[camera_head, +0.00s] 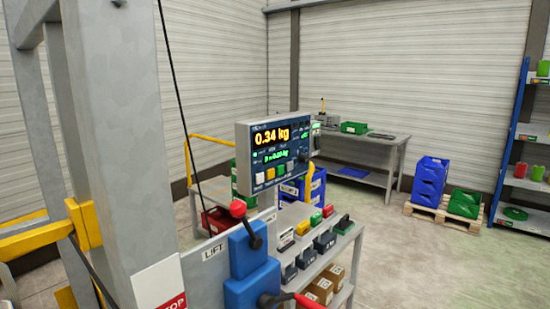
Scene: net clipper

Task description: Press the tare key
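A weighing display (272,155) with a grey housing stands upright in the middle of the camera_head view. Its upper line reads 0.34 kg in orange, with a smaller green line below. A row of keys runs along its lower edge: a white key (259,178), a yellow key (270,173), a grey key (281,169) and a green key (290,165). The small labels under the keys are too small to read, so I cannot tell which is the tare key. Neither of my grippers is in view.
A blue lever box (247,255) with a red knob (238,208) stands in front, beside a LIFT plate (214,250). A thick grey post (115,130) blocks the left. A bench with small blocks (325,240) is below the display. Open floor (430,260) lies right.

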